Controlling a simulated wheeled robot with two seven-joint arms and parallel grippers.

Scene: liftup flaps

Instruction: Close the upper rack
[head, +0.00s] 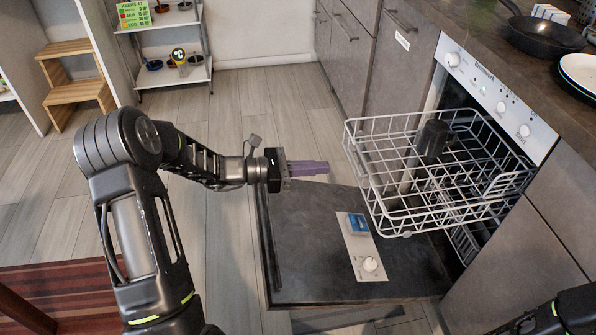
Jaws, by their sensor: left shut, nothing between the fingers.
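The dishwasher's upper rack (395,192) is a white wire basket, pulled out to the left of the dishwasher over the open door (315,240). A dark cup (433,139) sits in the rack. The lower rack (466,243) shows in part inside, below the upper one. My left gripper (308,168) has purple-grey fingers and points right. It is shut and empty, apart from the rack, a short way left of its outer side. At the bottom right only part of my right arm shows; its gripper is out of the picture.
The counter (493,40) at the upper right holds a black pan (545,36) and plates (580,72). The dishwasher's control panel (490,92) is above the rack. A wooden step stool (72,75) and a shelf (172,55) stand at the back left. The floor between is clear.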

